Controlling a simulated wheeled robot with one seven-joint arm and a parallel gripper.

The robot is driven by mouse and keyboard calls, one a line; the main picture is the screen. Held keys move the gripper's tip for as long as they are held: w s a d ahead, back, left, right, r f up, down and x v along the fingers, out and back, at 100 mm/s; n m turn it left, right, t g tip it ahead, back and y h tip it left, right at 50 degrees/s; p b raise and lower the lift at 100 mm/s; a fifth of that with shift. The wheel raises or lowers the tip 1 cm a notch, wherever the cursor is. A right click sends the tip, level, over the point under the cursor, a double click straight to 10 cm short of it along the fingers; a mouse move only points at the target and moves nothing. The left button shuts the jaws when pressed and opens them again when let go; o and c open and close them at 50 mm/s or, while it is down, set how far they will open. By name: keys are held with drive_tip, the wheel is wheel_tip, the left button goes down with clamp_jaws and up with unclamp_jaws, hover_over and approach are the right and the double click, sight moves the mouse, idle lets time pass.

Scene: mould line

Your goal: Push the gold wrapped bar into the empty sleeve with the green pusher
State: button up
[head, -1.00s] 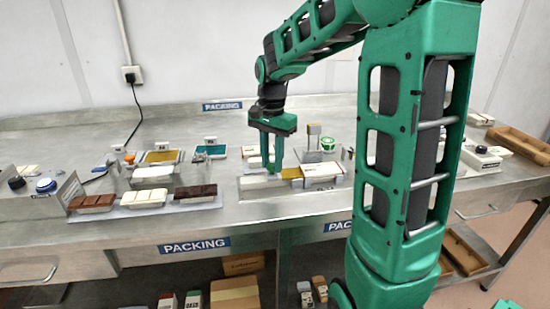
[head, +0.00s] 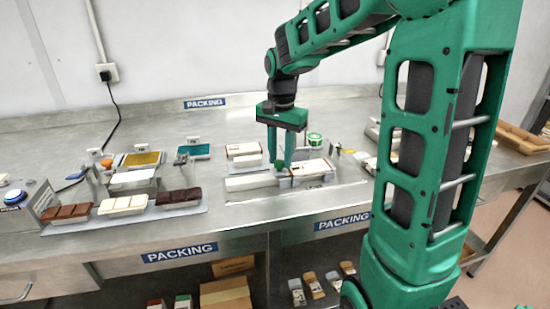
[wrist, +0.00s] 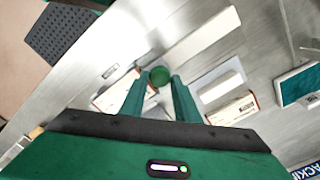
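My gripper (head: 280,164) points down over the fixture in the middle of the table. Its two fingers are closed around the round green knob of the green pusher (wrist: 159,76). The same knob shows between the fingertips in the head view (head: 279,165). The white sleeve (head: 312,167) lies just right of the fingers, along the fixture; in the wrist view it is partly hidden behind the left finger. The gold wrapped bar is not visible in either current view. A long white piece (head: 250,182) lies left of the pusher.
Two white boxed bars (head: 243,155) lie behind the fixture, near a green-topped round tin (head: 315,139). A tray with brown, white and dark bars (head: 122,205) is at left. Gold (head: 141,159) and teal (head: 194,151) trays stand behind it.

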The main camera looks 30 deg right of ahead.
sight(281, 161)
drive_tip(key=o, duration=0.3)
drive_tip(key=shift+w+d, duration=0.1)
drive_tip(key=shift+d, duration=0.1)
drive_tip(key=shift+a, duration=0.1)
drive_tip(key=shift+r, duration=0.1)
wheel_tip(281, 161, up, 10)
drive_tip(key=shift+r, duration=0.25)
idle(0.4)
